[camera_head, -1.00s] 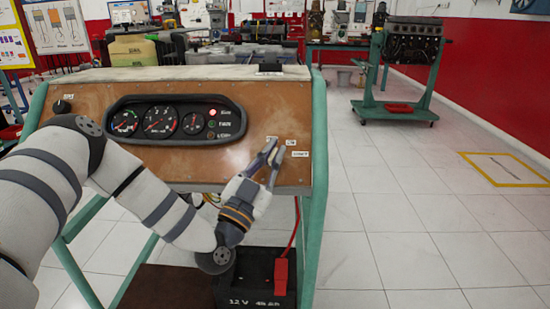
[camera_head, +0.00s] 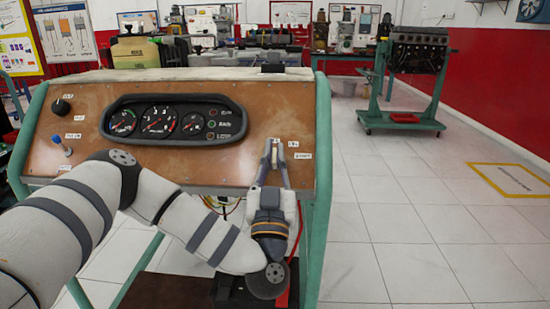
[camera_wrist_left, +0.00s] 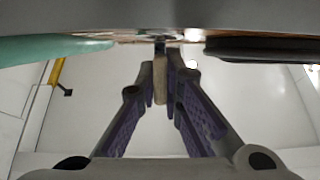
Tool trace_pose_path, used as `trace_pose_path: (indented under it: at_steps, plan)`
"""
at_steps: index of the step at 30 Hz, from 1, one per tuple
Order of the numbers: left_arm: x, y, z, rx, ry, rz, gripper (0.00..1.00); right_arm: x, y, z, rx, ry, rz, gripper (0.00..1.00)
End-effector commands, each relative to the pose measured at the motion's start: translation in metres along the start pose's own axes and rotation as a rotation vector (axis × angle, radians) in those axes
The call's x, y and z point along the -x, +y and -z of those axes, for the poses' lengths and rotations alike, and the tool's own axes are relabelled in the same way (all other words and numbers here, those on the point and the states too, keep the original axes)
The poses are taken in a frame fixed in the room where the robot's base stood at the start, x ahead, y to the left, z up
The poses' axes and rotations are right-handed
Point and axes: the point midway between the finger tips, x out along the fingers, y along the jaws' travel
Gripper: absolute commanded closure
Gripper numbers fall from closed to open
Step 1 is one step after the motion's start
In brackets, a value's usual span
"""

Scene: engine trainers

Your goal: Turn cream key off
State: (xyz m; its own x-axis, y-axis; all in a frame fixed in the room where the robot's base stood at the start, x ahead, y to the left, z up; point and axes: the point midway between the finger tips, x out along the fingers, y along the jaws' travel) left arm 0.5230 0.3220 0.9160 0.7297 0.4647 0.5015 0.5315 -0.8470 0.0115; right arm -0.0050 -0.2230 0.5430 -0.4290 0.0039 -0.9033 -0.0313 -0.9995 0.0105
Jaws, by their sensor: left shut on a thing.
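The cream key (camera_head: 274,155) sits at the right end of the brown instrument panel (camera_head: 110,165), between small white labels. My left gripper (camera_head: 274,148) has come up from below and is shut on the key, its fingers pointing at the panel. In the left wrist view the pale key (camera_wrist_left: 161,86) lies between the purple-padded fingers, its far end at the panel. The fingertips hide part of the key, and its exact turn angle is hard to tell. My right gripper is not in view.
The gauge cluster (camera_head: 172,121) has three dials and a column of small lamps (camera_head: 211,124). A black knob (camera_head: 61,107) and a blue-tipped switch (camera_head: 58,143) are at the panel's left. An engine on a green stand (camera_head: 405,75) stands back right. The floor at right is clear.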

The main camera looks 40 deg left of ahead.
Motion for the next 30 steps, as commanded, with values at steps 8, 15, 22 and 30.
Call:
trace_pose_path:
  at_steps: [8,15,22,30]
  plan:
    - [0.000,0.000,-0.001,0.000,-0.002,0.000,1.00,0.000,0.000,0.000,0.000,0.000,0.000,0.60]
    - [0.000,0.000,0.000,0.000,-0.001,0.000,0.72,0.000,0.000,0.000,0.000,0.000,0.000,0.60]
    - [0.004,0.000,-0.001,0.002,-0.004,-0.002,0.72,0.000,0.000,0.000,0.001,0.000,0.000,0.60]
    - [0.051,-0.001,-0.003,-0.001,-0.011,-0.001,0.72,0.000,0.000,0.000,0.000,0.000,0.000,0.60]
